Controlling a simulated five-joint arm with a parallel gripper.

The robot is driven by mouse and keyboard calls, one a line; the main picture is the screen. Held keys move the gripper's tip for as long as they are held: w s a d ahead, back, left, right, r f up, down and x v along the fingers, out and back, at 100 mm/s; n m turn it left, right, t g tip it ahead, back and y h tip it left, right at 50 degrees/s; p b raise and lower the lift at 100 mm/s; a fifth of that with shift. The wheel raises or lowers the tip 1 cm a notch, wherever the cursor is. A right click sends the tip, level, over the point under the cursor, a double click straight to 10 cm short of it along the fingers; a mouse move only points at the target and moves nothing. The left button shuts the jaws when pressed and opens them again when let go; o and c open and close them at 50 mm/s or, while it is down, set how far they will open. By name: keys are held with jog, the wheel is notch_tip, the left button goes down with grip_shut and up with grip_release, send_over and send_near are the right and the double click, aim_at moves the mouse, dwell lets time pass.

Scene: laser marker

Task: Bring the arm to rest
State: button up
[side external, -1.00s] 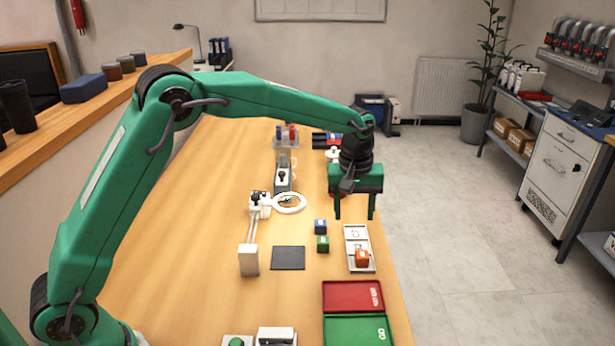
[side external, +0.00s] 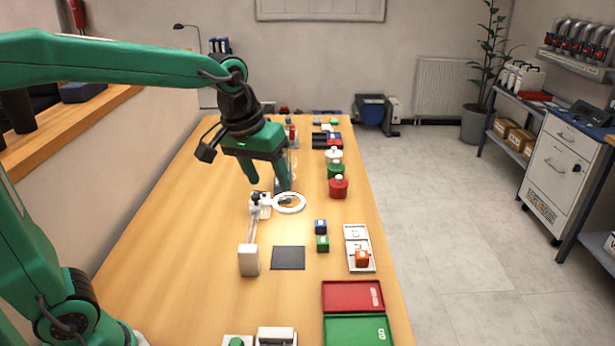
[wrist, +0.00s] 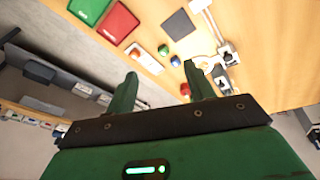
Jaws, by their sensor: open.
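My gripper (side external: 266,184) is open and empty. It hangs in the air over the left-middle part of the wooden table, near the white magnifier ring (side external: 303,205). Its fingers are green and spread apart in the wrist view (wrist: 160,72), with nothing between them. An orange cube (side external: 362,259) sits in the near end of the white tray (side external: 357,234).
A dark square mat (side external: 288,258) lies beside a white block-shaped stand (side external: 249,261). A red tray (side external: 350,296) and a green tray (side external: 357,331) lie at the near right. Red (side external: 338,188), green and white jars stand along the right edge. The floor on the right is clear.

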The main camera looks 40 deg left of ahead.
jog(key=s+a+f+m+t, duration=0.2)
jog(key=s+a+m, duration=0.1)
jog(key=s, duration=1.1)
jog(key=shift+s+f, duration=0.15)
